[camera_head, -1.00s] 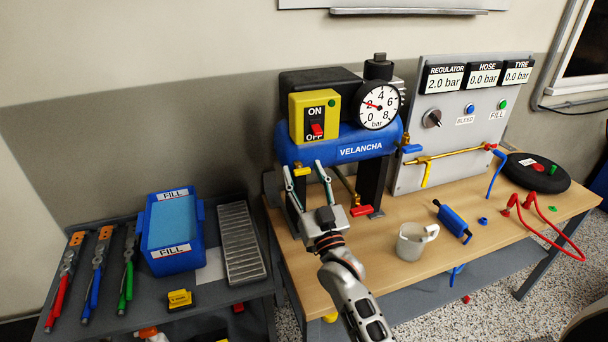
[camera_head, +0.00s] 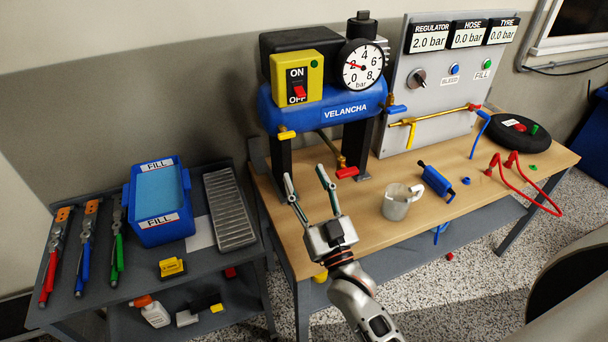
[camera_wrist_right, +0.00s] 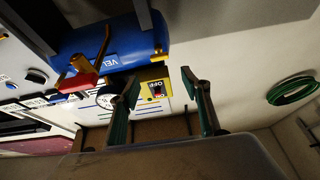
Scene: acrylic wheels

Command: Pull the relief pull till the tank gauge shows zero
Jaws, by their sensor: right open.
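The blue VELANCHA tank (camera_head: 300,112) stands at the back left of the bench. Its round gauge (camera_head: 363,66) has the red needle near 2. A small yellow tab (camera_head: 287,134) sticks out at the tank's lower left front; I cannot tell for sure that it is the relief pull. It also shows in the right wrist view (camera_wrist_right: 160,56). My right gripper (camera_head: 304,173) is open and empty, in front of and below the tab, apart from it. In the right wrist view, its fingers (camera_wrist_right: 160,84) point toward the tank's side. My left gripper is not in view.
A red-handled valve (camera_head: 347,172) sits under the tank, right of my right gripper. A grey mug (camera_head: 398,203) and blue tool (camera_head: 437,182) stand farther right. The panel (camera_head: 440,90) is behind them. A cart with a blue bin (camera_head: 158,235) is at left.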

